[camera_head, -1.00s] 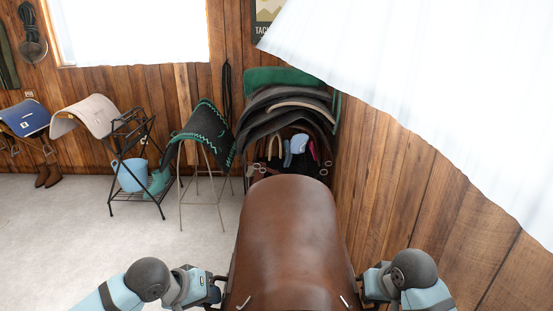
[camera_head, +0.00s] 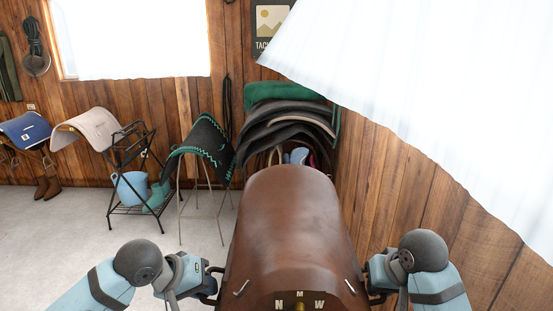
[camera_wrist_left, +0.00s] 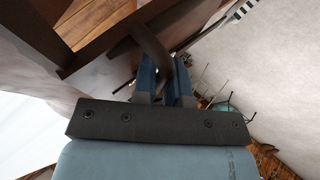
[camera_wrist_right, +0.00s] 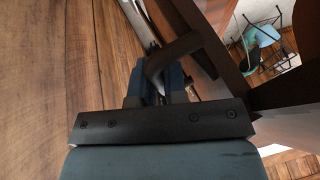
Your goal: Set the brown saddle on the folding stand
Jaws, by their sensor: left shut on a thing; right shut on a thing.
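The brown saddle (camera_head: 293,225) fills the lower middle of the head view, held up in front of me with its smooth top facing up. My left gripper (camera_head: 213,283) is shut on a dark handle at its left side; the left wrist view shows the blue fingers (camera_wrist_left: 166,82) around that handle. My right gripper (camera_head: 372,284) is shut on a matching handle at its right side, also seen in the right wrist view (camera_wrist_right: 163,82). A black metal folding stand (camera_head: 133,145) with an empty top stands ahead to the left, apart from the saddle.
Stacked pads (camera_head: 287,120) are behind the saddle. Floor (camera_head: 90,225) at left is clear.

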